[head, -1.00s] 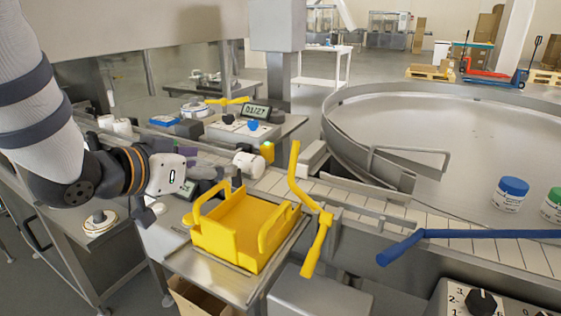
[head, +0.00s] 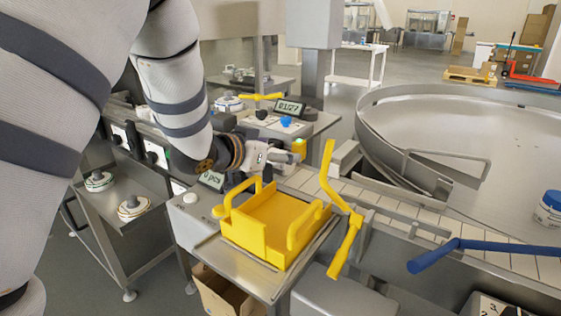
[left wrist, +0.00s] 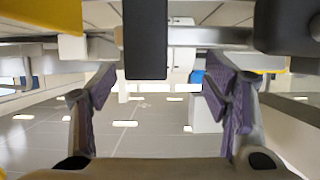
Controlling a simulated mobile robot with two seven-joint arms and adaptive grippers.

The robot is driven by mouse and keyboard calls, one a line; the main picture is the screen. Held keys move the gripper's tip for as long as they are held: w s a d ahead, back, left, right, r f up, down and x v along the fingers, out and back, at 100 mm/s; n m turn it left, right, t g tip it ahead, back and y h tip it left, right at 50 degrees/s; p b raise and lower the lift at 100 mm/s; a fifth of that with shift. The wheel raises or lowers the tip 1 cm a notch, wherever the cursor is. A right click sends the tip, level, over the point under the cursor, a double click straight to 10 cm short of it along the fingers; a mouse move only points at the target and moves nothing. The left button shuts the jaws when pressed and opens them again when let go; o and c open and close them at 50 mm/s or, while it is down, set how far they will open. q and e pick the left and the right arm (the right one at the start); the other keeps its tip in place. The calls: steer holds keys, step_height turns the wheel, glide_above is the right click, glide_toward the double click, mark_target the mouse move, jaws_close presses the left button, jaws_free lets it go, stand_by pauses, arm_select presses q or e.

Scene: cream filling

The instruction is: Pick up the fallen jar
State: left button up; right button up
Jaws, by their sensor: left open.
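My left gripper (head: 296,160) is open over the conveyor, just behind the yellow tray. It also shows in the left wrist view (left wrist: 160,98), with purple-padded fingers spread wide and no jar clearly visible between them. The fallen white jar cannot be made out clearly in the head view; my gripper covers the spot where it lay. I cannot tell whether the fingers are around it or touching it. My right gripper is not in view.
The yellow tray (head: 237,229) with upright handles stands in front of the gripper. A yellow lever (head: 344,215) and a blue lever (head: 480,244) stick up nearby. A blue-lidded jar (head: 549,209) stands on the round steel table (head: 460,125).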

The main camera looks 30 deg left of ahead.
arm_select(q)
steer(key=c, duration=1.2)
steer(key=shift+c, duration=0.5)
steer(key=shift+r, duration=0.1)
